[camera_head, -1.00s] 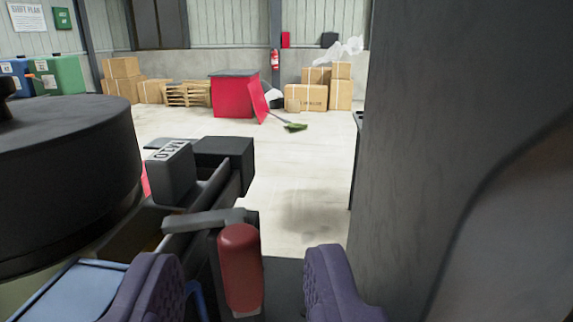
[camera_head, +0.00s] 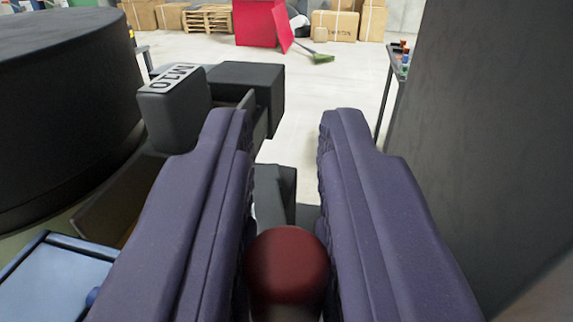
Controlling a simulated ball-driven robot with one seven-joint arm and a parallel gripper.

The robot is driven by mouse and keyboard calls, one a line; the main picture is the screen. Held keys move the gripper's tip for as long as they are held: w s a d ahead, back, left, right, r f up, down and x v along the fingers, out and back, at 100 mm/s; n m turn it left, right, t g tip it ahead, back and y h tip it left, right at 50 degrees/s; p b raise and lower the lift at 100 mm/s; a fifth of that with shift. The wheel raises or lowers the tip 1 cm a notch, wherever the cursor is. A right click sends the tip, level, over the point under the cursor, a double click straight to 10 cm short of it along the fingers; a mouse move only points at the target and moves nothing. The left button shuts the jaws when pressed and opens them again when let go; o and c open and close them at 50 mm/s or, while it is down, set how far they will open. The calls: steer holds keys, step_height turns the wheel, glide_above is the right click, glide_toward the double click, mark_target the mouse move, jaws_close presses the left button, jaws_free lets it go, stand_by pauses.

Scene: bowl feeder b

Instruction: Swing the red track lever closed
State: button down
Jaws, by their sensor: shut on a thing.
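The red track lever's handle (camera_head: 287,268) shows at the bottom middle as a dark red rounded grip, seen from its top end. My gripper (camera_head: 285,130) has its two purple ribbed fingers on either side of it and is shut on it. The lever's arm and pivot are hidden behind the fingers, so I cannot tell its angle. Part of the track (camera_head: 122,205) shows left of the fingers, beside the block marked M10 (camera_head: 174,105).
A large dark round bowl (camera_head: 65,120) fills the left, with a blue tray-like part (camera_head: 50,285) below it. A dark wall-like panel (camera_head: 490,130) stands close on the right.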

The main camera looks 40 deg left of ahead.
steer(key=m+t+h+b, duration=0.1)
steer(key=h+b, duration=0.1)
steer(key=m+t+h+b, duration=0.1)
steer(key=m+b, duration=0.1)
steer(key=b, duration=0.1)
steer(key=s+a+m+t+h+b, duration=0.1)
steer(key=h+b, duration=0.1)
steer(key=b, duration=0.1)
steer(key=shift+s+a+t+h, duration=0.1)
steer(key=shift+t+h, duration=0.2)
steer(key=shift+t, duration=0.1)
steer(key=c, duration=1.1)
jaws_free()
